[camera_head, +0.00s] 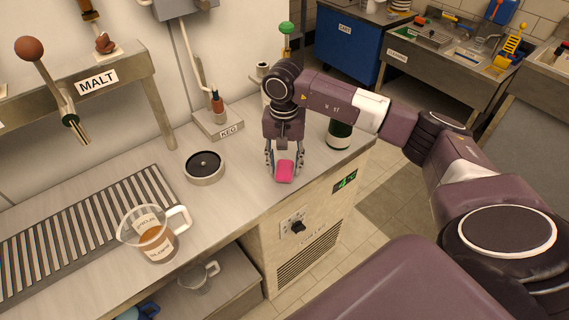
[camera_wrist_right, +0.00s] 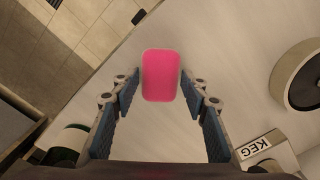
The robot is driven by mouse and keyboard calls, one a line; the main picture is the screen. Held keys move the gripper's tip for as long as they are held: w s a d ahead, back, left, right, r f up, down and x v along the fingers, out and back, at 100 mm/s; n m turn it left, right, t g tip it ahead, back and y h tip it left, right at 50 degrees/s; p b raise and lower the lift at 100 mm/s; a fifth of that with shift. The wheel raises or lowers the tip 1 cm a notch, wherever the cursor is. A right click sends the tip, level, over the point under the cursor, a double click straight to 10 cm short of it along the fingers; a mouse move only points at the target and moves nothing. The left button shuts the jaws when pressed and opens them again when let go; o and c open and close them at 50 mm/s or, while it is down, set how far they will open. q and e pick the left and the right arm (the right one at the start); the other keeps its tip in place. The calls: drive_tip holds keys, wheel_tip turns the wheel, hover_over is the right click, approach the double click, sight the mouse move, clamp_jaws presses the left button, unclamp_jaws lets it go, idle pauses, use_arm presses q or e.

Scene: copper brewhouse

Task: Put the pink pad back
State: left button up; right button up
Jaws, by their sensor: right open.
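The pink pad (camera_head: 285,171) is a small rounded block on the metal counter (camera_head: 233,203), near its front edge. My right gripper (camera_head: 284,174) is above the pad and points down, with its fingers open on both sides of it. In the right wrist view the pad (camera_wrist_right: 161,75) appears between and just ahead of the two open fingertips (camera_wrist_right: 160,78), with a gap on each side. I cannot tell whether the pad touches the counter fully. My left gripper does not show.
A measuring jug (camera_head: 154,236) with amber liquid stands by the slatted drain (camera_head: 85,238). A round black-topped disc (camera_head: 204,167) lies left of my gripper. A dark green bottle (camera_head: 339,135) stands close on the right. The KEG stand (camera_head: 218,120) is behind. Counter between disc and pad is clear.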

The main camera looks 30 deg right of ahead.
sight(284, 167)
drive_tip(key=o, duration=0.5)
drive_tip(key=shift+o, duration=0.2)
drive_tip(key=shift+r+p, duration=2.25)
drive_tip(key=shift+r, duration=1.8)
drive_tip(key=shift+f, duration=0.1)
